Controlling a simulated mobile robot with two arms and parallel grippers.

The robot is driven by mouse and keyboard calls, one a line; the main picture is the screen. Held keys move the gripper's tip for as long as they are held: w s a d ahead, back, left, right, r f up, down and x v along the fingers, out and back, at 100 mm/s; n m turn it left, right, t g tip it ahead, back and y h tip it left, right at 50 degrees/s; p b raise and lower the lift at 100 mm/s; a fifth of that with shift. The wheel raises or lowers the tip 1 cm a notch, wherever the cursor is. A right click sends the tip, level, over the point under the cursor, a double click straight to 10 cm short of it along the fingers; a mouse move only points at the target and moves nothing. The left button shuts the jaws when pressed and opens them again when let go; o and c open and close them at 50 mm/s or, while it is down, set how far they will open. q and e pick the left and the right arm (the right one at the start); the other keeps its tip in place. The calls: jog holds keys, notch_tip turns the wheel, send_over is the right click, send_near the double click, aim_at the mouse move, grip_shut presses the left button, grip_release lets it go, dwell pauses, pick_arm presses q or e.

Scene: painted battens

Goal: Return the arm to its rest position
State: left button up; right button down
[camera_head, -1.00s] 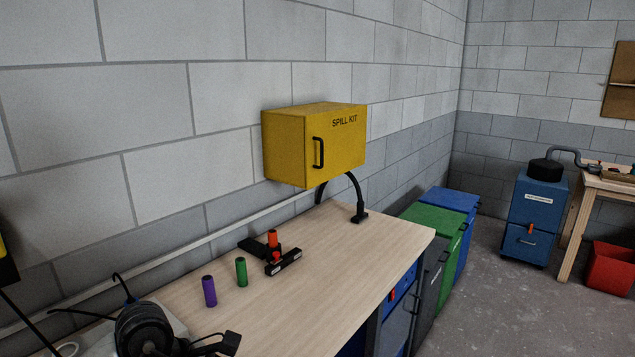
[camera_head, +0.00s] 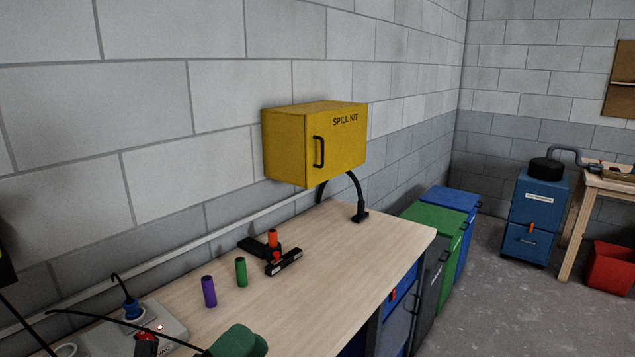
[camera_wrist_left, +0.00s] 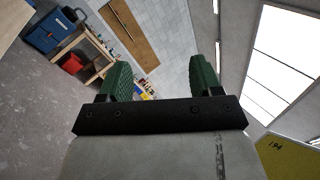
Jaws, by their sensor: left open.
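My left gripper (camera_head: 238,342) shows only as green finger pads at the bottom edge of the head view, over the front of the bench. The left wrist view shows it (camera_wrist_left: 161,72) with two green ridged fingers wide apart and nothing between them. That view looks across the room, tilted, with the ceiling at the right. Most of my left arm is out of the head view. My right gripper is not in view.
The wooden bench (camera_head: 340,262) holds a purple cylinder (camera_head: 209,291), a green cylinder (camera_head: 241,272) and a black holder (camera_head: 284,263) with an orange cylinder (camera_head: 272,238). A grey socket box (camera_head: 165,322) with cables sits lower left. A yellow spill kit cabinet (camera_head: 290,145) juts from the wall.

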pick_arm(q)
jog(key=s+a+f+n+g+y, duration=0.1)
jog(key=a+f+n+y, duration=0.5)
jog(key=f+n+y, duration=0.45)
jog(key=s+a+f+n+y, duration=0.2)
jog(key=a+f+n+y, duration=0.5)
jog(key=n, duration=0.7)
jog(key=s+d+f+n+g, duration=0.1)
jog(key=s+f+n+g, duration=0.2)
jog(key=s+f+g, duration=0.4)
jog(key=s+d+f+n+g, duration=0.15)
jog(key=s+f+g, duration=0.3)
jog(key=s, duration=0.45)
notch_tip(320, 180, down, 24)
jog(key=g, duration=0.1)
jog(key=s+a+f+g, duration=0.1)
jog(key=s+a+f, duration=0.2)
jog(key=s+f, duration=1.3)
jog(key=shift+s+a, duration=0.15)
jog(key=shift+s, duration=0.3)
